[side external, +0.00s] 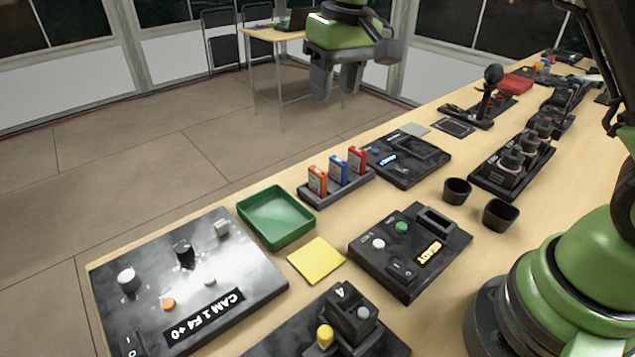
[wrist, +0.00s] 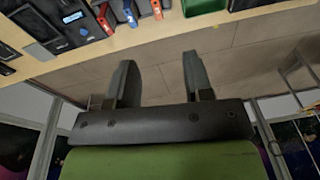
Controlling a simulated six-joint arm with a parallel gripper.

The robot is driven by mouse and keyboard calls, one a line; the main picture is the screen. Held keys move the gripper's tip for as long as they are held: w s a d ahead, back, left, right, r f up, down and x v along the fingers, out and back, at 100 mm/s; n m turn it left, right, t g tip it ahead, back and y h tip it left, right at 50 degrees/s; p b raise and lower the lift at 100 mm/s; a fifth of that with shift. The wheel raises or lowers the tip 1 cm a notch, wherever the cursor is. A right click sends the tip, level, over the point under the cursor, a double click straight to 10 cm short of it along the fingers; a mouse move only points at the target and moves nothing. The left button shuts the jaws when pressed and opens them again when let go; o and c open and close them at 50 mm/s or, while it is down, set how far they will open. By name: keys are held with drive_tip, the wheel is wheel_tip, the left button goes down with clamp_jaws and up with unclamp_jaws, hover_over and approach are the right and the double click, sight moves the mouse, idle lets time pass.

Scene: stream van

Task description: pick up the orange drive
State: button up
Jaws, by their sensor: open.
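The orange drive (side external: 317,181) stands upright in a dark rack (side external: 345,188), at the left end of a row with a blue drive (side external: 338,170) and a red drive (side external: 357,160). In the wrist view the orange drive (wrist: 157,8) shows at the top edge, partly cut off, beside the blue drive (wrist: 130,12) and the red drive (wrist: 104,19). My gripper (side external: 335,82) is open and empty, raised in the air behind the rack and apart from the drives. In the wrist view its two fingers (wrist: 160,75) are spread, with floor and wall beyond them.
A green tray (side external: 268,240) sits left of the rack and a black device with a display (side external: 430,155) to its right. A yellow note (side external: 316,261), a control box (side external: 385,270) and two dark cups (side external: 457,190) stand nearer. A large grey control panel (side external: 110,275) fills the front left.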

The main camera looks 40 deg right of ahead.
drive_tip(key=shift+n+g+h, duration=0.3)
drive_tip(key=shift+n+g, duration=0.1)
drive_tip(key=shift+g, duration=0.4)
drive_tip(key=w+f, duration=0.1)
drive_tip(key=f, duration=0.2)
drive_tip(key=w+f, duration=0.1)
drive_tip(key=f, duration=0.2)
drive_tip(key=w+f, duration=0.1)
drive_tip(key=f, duration=0.2)
drive_tip(key=shift+w+d, duration=0.1)
drive_tip(key=shift+w, duration=0.2)
hover_over(318, 170)
drive_tip(key=f, duration=0.4)
drive_tip(key=shift+s+f, duration=0.2)
drive_tip(key=f, duration=0.5)
drive_tip(key=shift+w+f, duration=0.2)
drive_tip(key=shift+f, duration=0.2)
clamp_jaws()
